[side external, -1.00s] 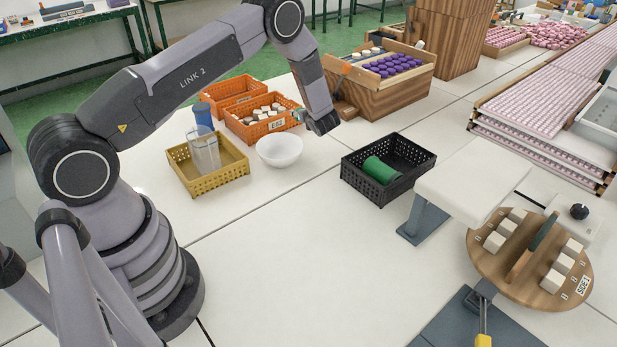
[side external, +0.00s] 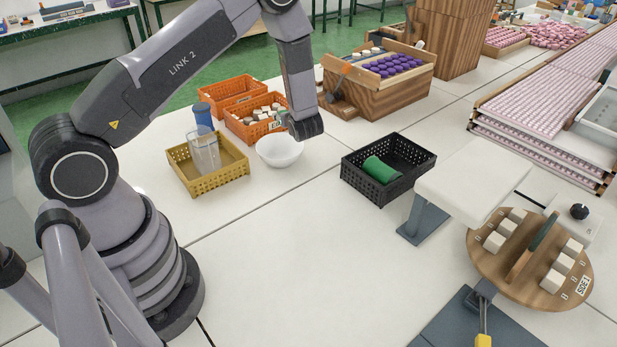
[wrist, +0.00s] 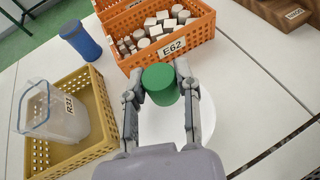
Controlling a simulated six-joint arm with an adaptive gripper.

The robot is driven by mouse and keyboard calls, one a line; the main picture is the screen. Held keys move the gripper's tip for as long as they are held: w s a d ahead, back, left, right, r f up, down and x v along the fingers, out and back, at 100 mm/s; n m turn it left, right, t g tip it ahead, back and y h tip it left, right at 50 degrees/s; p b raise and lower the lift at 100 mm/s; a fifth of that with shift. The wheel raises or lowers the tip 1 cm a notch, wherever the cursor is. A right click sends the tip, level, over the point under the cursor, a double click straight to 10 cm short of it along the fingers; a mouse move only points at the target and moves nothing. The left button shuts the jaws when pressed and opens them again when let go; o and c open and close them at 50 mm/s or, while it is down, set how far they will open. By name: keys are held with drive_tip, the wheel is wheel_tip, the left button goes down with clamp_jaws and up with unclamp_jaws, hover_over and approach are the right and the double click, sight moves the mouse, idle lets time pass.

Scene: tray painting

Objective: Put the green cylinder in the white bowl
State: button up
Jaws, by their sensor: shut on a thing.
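A green cylinder (wrist: 160,84) is between the two fingers of my gripper (wrist: 158,92), which is shut on it, in the wrist view. The white bowl (wrist: 207,118) lies beneath it in that view, partly hidden by my gripper. In the side view the bowl (side external: 279,152) stands on the white table, and my gripper (side external: 290,122) is above its back edge. The held cylinder is mostly hidden there. Another, larger green cylindrical thing (side external: 381,170) lies in the black crate.
A yellow basket (side external: 232,174) with a clear jug (side external: 205,155) stands left of the bowl. The black crate (side external: 365,188) is to the right. The table in front of the bowl is clear.

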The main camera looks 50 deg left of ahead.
drive_tip(key=n+g, duration=0.2)
approach(280, 144)
drive_tip(key=shift+y, duration=0.3)
drive_tip(key=shift+s+a+f, duration=0.1)
drive_tip(key=shift+a+f, duration=0.05)
drive_tip(key=shift+a, duration=0.6)
drive_tip(key=shift+s+a+f, duration=0.15)
drive_tip(key=shift+a+f, duration=0.05)
drive_tip(key=shift+a, duration=0.6)
drive_tip(key=shift+s+a+f, duration=0.1)
drive_tip(key=shift+a+f, duration=0.05)
drive_tip(key=shift+a, duration=0.6)
drive_tip(key=o, duration=0.9)
drive_tip(key=shift+o, duration=0.2)
drive_tip(key=shift+r, duration=3.5)
drive_tip(key=shift+r, duration=0.1)
